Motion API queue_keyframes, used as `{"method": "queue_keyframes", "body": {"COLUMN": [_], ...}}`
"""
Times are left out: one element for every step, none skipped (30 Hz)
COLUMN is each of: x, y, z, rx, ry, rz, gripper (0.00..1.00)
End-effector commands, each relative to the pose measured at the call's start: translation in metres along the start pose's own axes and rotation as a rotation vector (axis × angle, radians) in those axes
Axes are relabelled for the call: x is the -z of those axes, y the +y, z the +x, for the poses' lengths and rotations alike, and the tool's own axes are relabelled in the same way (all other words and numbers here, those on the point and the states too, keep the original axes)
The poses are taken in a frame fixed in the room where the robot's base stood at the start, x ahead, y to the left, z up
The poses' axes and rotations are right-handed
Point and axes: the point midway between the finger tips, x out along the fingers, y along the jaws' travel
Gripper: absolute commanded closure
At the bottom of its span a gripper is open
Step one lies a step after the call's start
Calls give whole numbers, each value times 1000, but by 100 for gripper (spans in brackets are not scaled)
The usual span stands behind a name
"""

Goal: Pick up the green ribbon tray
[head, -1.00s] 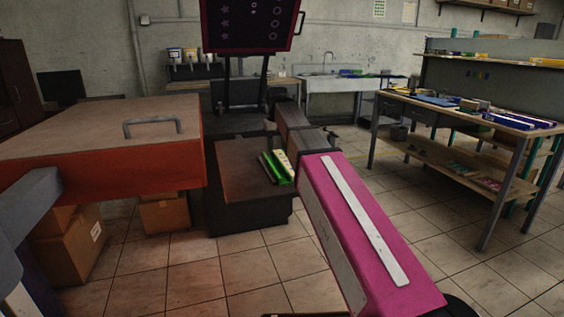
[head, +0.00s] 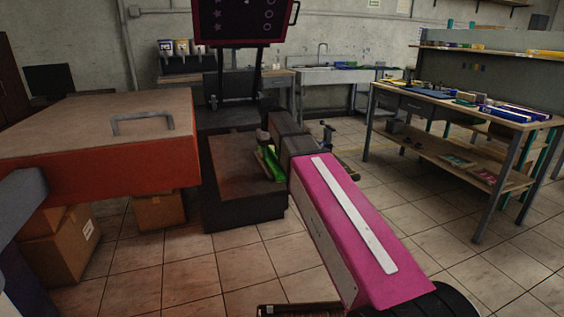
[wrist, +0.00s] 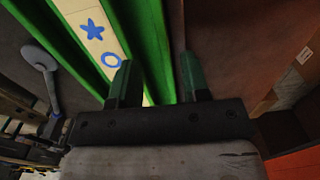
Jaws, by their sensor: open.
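The green ribbon tray (head: 267,164) lies on a dark low platform (head: 232,172), beside my magenta arm, which hides part of it in the head view. In the wrist view the tray (wrist: 148,38) is close up: long green walls with a cream ribbon (wrist: 92,28) marked with a blue star and circle between them. My gripper (wrist: 158,78) is open. Its left finger overlaps the ribbon and the right wall's inner side; its right finger is just right of that wall. The wall shows between the fingers; contact cannot be told.
An orange-sided bench with a brown top (head: 85,125) and grey handle stands at left, with cardboard boxes (head: 62,240) below. A workbench (head: 455,112) with several items is at right. A sink (head: 325,75) is at the back. Tiled floor is clear at centre right.

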Motion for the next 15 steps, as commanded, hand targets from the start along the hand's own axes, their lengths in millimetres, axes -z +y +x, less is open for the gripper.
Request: {"method": "queue_keyframes", "body": {"x": [-3, -4, -5, -6, -7, -5, -5, -5, -5, -5, -5, -5, -5, -5, -4], "y": [-2, -2, -3, -4, -5, -5, -4, -4, -4, -4, -4, -4, -4, -4, -4], "z": [7, 10, 15, 20, 24, 29, 33, 36, 39, 40, 42, 42, 42, 42, 42], "rx": [0, 0, 0, 0, 0, 0, 0, 0, 0, 0, 0, 0, 0, 0, 0], "ry": [-2, -2, -2, -2, -2, -2, -2, -2, -2, -1, -1, 0, 0, 0, 0], "rz": [0, 0, -1, -1, -1, 0, 0, 0, 0, 0, 0, 0, 0, 0, 0], "gripper": [57, 57, 57, 57, 57, 57, 57, 57, 57, 57, 57, 57, 57, 57, 57]}}
